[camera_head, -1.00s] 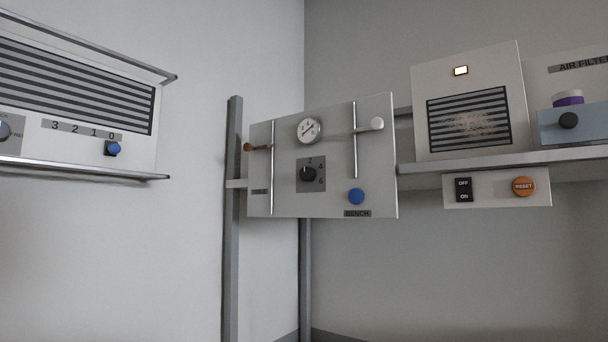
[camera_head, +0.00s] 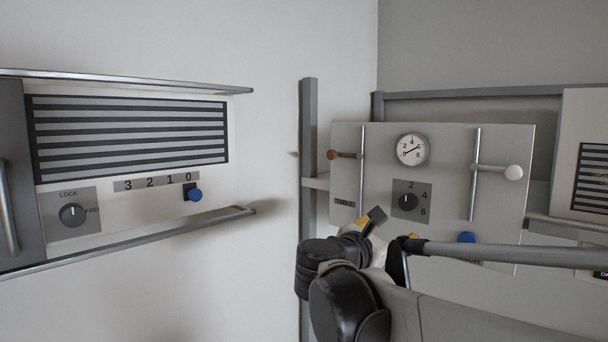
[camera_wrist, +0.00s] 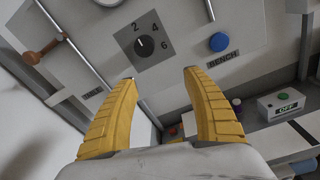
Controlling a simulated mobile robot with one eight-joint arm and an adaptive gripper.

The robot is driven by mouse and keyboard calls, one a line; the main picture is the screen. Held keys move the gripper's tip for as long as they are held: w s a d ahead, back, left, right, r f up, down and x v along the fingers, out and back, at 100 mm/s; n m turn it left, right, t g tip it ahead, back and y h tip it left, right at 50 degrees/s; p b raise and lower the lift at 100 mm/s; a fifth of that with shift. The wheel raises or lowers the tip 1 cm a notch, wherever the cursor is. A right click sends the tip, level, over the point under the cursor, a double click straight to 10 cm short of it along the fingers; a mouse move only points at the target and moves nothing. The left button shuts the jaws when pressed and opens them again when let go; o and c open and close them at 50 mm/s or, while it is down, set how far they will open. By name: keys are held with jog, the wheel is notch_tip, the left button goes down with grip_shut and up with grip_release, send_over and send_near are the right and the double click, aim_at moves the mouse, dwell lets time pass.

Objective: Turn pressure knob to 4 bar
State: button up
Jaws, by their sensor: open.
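The pressure knob (camera_head: 408,202) is a round black knob on a grey plate marked 2, 4 and 6, on a light panel (camera_head: 458,208). Its white mark seems to point up, near the 2. In the wrist view the knob (camera_wrist: 144,44) lies ahead of the fingers, slightly left of centre. A round dial gauge (camera_head: 412,149) sits above it; its exact reading is too small to tell. My gripper (camera_wrist: 160,76) has two yellow fingers, wide apart and empty. It is below the knob and apart from it. In the head view my arm reaches up from below.
A vertical rod and a white-ended lever (camera_head: 512,172) stand right of the knob, a brown-ended lever (camera_head: 340,155) left. A blue button (camera_wrist: 219,42) marked BENCH is lower right of the knob. A cabinet with a LOCK knob (camera_head: 72,215) and blue slider knob (camera_head: 195,195) is far left.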

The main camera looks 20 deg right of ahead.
aim_at(406, 205)
jog(key=shift+n+h, duration=0.4)
jog(key=shift+n, duration=0.2)
jog(key=w+d+r, duration=0.1)
jog(key=w+d, duration=0.1)
jog(key=d, duration=0.1)
jog(key=w+d+r+p, duration=0.1)
jog(key=w+d, duration=0.1)
jog(key=d, duration=0.1)
jog(key=w+d+r+p, duration=0.1)
jog(key=w+d, duration=0.1)
jog(key=d, duration=0.1)
jog(key=shift+d+r, duration=0.1)
jog(key=shift+d, duration=0.15)
jog(key=shift+a, duration=0.1)
jog(key=c, duration=1.2)
